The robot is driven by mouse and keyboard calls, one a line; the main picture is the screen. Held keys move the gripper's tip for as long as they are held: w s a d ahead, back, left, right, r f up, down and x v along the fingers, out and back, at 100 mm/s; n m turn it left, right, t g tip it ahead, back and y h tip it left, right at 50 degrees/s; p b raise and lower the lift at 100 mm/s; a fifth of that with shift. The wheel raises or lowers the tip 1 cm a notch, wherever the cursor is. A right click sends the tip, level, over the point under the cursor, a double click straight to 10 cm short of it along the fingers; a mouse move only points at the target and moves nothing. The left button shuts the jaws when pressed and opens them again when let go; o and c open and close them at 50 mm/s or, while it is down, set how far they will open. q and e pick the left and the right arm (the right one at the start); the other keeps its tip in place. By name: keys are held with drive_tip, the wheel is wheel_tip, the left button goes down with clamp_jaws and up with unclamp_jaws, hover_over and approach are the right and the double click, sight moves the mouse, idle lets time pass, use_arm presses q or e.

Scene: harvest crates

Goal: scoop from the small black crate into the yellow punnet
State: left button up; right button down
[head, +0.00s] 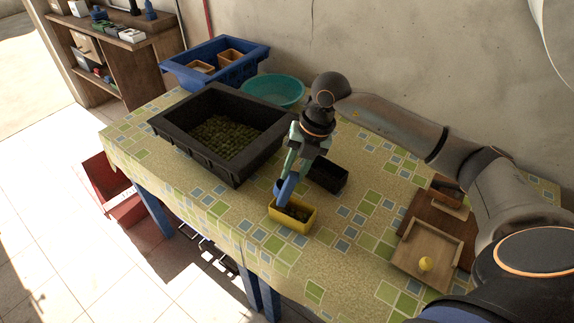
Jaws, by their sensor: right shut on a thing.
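The yellow punnet (304,225) stands on the table near its front edge, with some dark green pieces inside. The small black crate (334,182) is just behind and to the right of it. Its inside is dark, so I cannot tell what it holds. My right gripper (292,166) is shut on a blue scoop (287,187). The scoop points down at the left back part of the punnet, and its lower end is at or over the punnet's opening. Whether they touch is unclear. My left gripper is out of view.
A large black crate (184,144) of green pieces stands to the left. Behind are a teal basin (273,90) and a blue crate (196,74) with small boxes. The tablecloth left of the punnet is clear.

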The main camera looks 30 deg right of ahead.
drive_tip(key=s+d+f+t+y+b, duration=0.3)
drive_tip(key=d+f+t+y+b, duration=0.2)
drive_tip(key=f+y+b, duration=0.2)
drive_tip(key=shift+s+f+t+y+b, duration=0.15)
drive_tip(key=shift+f+t+y+b, duration=0.25)
drive_tip(key=shift+b, duration=0.85)
idle(0.6)
